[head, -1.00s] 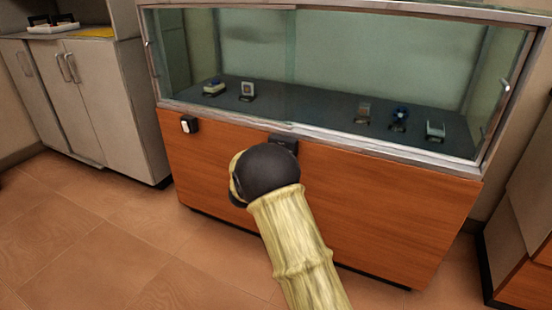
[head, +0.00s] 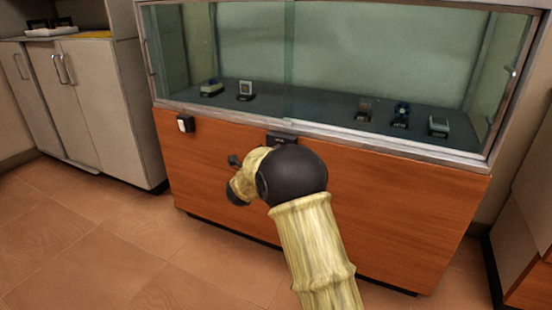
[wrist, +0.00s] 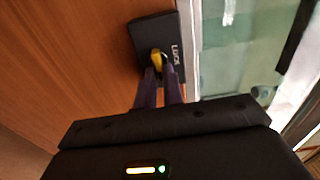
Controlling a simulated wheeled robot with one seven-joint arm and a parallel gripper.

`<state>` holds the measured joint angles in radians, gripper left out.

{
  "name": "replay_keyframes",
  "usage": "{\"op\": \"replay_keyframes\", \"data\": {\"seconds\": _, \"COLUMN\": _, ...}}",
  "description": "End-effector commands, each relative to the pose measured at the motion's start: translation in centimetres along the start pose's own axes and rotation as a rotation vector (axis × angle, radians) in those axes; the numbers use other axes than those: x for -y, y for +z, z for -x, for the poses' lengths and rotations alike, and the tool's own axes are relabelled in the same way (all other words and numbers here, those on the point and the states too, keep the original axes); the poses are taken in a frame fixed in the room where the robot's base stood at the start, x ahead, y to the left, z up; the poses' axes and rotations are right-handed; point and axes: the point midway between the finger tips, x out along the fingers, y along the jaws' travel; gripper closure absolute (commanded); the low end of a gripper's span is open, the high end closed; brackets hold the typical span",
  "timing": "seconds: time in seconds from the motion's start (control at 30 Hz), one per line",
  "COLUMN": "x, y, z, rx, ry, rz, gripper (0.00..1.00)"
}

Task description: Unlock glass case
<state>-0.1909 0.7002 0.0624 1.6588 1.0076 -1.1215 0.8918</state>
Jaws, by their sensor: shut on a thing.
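The glass case (head: 350,45) has a wooden base (head: 400,205) and stands in front of me in the head view. A black lock box (head: 282,137) sits on the wood just under the glass's lower metal frame. In the wrist view the lock box (wrist: 150,32) shows the letters "LOCK" and a small yellow piece (wrist: 157,58), like a key or knob. My gripper (wrist: 159,74) is shut on this yellow piece at the lock's face. The fingertips partly hide it. In the head view my arm covers the area below the lock.
Several small exhibits stand inside the case, including one at the left (head: 211,88). A small black-and-white device (head: 185,124) is on the base's upper left. A grey cabinet (head: 105,105) stands to the left. The tiled floor (head: 100,245) is clear in front.

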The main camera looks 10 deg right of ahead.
Motion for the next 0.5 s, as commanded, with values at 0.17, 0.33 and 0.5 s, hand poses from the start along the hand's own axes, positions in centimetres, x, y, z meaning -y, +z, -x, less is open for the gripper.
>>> {"op": "replay_keyframes", "data": {"seconds": 0.17, "x": -0.34, "y": 0.04, "z": 0.09, "rx": 0.001, "ry": 0.006, "rz": -0.026, "gripper": 1.0}}
{"op": "replay_keyframes", "data": {"seconds": 0.33, "x": -0.32, "y": 0.04, "z": 0.09, "rx": 0.001, "ry": 0.006, "rz": -0.029, "gripper": 1.0}}
{"op": "replay_keyframes", "data": {"seconds": 0.5, "x": -0.33, "y": 0.04, "z": 0.1, "rx": 0.001, "ry": 0.007, "rz": -0.029, "gripper": 1.0}}
